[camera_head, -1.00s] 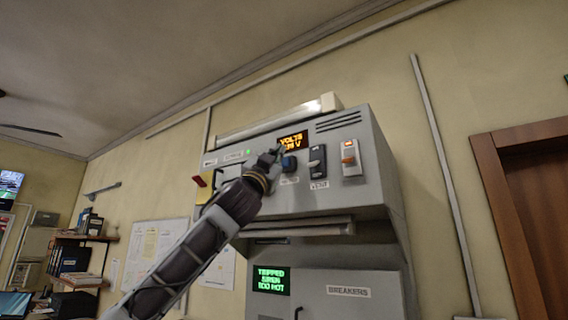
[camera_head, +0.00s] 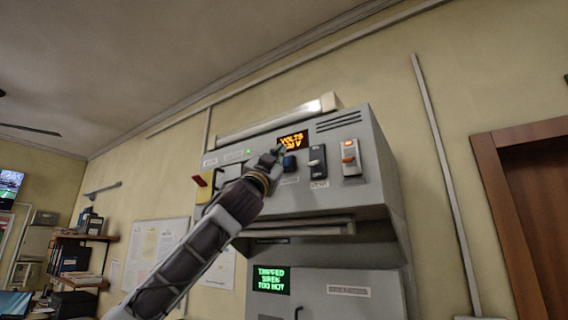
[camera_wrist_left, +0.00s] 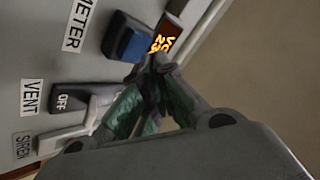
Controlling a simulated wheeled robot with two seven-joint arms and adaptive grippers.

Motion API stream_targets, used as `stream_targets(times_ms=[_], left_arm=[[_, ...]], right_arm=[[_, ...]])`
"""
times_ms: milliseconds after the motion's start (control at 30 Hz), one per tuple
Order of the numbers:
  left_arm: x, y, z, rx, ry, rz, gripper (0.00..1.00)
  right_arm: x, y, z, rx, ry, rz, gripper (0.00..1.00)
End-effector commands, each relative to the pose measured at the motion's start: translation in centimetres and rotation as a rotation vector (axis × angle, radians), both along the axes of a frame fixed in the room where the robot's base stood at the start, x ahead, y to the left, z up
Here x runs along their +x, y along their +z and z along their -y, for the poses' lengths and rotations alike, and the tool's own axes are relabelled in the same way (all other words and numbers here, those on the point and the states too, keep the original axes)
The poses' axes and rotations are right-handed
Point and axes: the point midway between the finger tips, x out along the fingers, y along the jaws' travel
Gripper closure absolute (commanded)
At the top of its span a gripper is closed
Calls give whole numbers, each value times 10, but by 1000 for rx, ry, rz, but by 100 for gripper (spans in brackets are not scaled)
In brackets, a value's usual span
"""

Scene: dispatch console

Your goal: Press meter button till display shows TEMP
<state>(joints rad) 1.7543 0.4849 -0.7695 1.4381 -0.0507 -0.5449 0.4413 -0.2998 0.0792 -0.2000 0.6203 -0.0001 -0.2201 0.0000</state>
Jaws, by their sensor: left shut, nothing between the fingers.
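The meter display (camera_head: 292,140) on the grey wall console shows orange text reading VOLTS with a value below it. It also shows, partly covered, in the left wrist view (camera_wrist_left: 168,36). The blue meter button (camera_head: 289,163) sits just below the display; in the left wrist view the blue button (camera_wrist_left: 128,40) is beside the METER label. My left gripper (camera_head: 276,153) is shut and empty, its tips close to the display and button. In the left wrist view the fingertips (camera_wrist_left: 156,64) overlap the display's edge; I cannot tell whether they touch. My right gripper is out of view.
A VENT switch (camera_head: 317,161) and a siren switch with an orange top (camera_head: 350,157) stand right of the button. A red-tipped lever (camera_head: 200,181) is at the console's left. Below, a green display (camera_head: 271,280) sits on the breaker cabinet (camera_head: 345,305).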

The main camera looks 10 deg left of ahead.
Motion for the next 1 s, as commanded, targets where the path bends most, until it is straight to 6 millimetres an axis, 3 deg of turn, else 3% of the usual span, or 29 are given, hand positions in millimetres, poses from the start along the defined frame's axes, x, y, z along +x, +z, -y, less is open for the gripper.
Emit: stream_targets(times_ms=[1000], left_arm=[[8, 0, 3, 0, 0, 0, 100]], right_arm=[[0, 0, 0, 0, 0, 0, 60]])
